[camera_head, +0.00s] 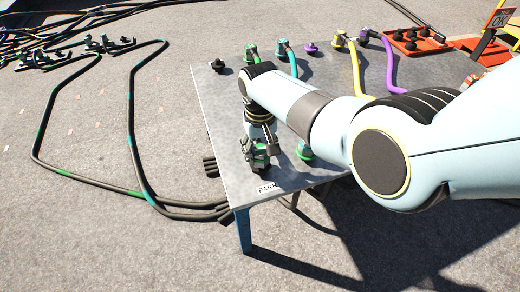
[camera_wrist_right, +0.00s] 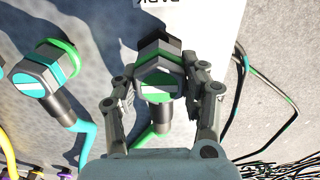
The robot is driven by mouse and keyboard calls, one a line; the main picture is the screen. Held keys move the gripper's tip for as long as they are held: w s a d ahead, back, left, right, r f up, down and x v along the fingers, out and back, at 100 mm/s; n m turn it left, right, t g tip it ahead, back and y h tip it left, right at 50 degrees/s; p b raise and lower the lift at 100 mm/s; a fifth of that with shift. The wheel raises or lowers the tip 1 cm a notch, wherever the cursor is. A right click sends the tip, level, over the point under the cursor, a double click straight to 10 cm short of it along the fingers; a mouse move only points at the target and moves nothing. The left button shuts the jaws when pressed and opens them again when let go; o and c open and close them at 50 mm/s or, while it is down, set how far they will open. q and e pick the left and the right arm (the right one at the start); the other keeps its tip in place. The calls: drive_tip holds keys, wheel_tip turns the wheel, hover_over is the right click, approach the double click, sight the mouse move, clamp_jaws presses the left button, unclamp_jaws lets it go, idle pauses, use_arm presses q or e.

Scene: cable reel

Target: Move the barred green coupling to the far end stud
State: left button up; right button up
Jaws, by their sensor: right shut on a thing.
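My right gripper (camera_head: 260,152) is over the near left part of the grey table, by the PARK label. In the right wrist view my right gripper (camera_wrist_right: 162,82) is shut on a green coupling (camera_wrist_right: 158,70) with a pale bar across its face. A green hose trails from it. A black block shows just beyond it; I cannot tell whether the coupling is seated there. A bare black stud (camera_head: 218,65) stands at the table's far left corner. Another green coupling (camera_head: 253,54) stands beside it. My left gripper is not in view.
A teal coupling (camera_wrist_right: 45,72) is close beside the held one. Teal (camera_head: 284,46), yellow (camera_head: 341,40) and purple (camera_head: 366,35) couplings line the far edge, with a purple knob (camera_head: 310,48). A red tray (camera_head: 425,46) is at far right. Black cables (camera_head: 135,110) lie on the floor left.

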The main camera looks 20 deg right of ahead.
sight(260, 148)
drive_tip(key=shift+f+b, duration=0.35)
drive_tip(key=shift+f, duration=0.15)
drive_tip(key=o, duration=1.4)
wheel_tip(260, 148, up, 12)
drive_tip(key=shift+r, duration=0.1)
